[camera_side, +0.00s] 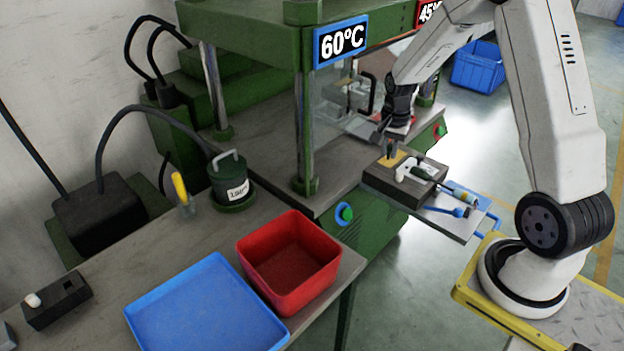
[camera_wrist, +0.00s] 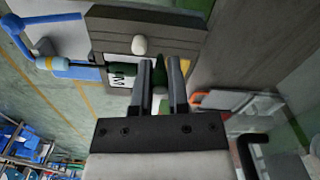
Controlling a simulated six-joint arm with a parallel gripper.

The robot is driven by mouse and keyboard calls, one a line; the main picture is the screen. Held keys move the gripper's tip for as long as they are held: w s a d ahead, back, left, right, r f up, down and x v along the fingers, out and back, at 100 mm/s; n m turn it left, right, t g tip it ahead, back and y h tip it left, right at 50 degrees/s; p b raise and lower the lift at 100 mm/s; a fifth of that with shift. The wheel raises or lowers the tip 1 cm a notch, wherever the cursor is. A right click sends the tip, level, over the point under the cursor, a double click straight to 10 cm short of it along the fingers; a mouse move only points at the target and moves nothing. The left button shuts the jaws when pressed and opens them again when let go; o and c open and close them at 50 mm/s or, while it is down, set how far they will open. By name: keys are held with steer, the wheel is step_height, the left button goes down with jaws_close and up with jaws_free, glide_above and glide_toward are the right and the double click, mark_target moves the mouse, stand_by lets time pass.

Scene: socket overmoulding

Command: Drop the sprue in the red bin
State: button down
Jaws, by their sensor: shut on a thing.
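The red bin (camera_side: 312,288) stands empty on the bench, in the lower middle of the side view. My gripper (camera_side: 389,153) is far from it, up and to the right, just above a dark mould block (camera_side: 403,195) on the press table. In the wrist view my gripper (camera_wrist: 160,68) has its two fingers shut around a small dark green piece (camera_wrist: 160,76), which seems to be the sprue; the fingers hide most of it. A green plug with a white label (camera_side: 428,171) lies on the block; it also shows in the wrist view (camera_wrist: 118,75).
A blue tray (camera_side: 207,306) lies left of the red bin. A white knob (camera_wrist: 139,45) sits on the block. A blue-handled tool (camera_side: 448,211) lies beside the block. A green canister (camera_side: 231,180) stands on the bench.

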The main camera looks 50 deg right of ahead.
steer(key=a, duration=3.3)
steer(key=shift+w+r, duration=0.2)
steer(key=shift+w, duration=0.15)
steer(key=shift+a+f, duration=0.1)
steer(key=shift+f, duration=2.9)
steer(key=c, duration=0.5)
jaws_free()
steer(key=shift+c, duration=0.2)
steer(key=shift+r, duration=0.15)
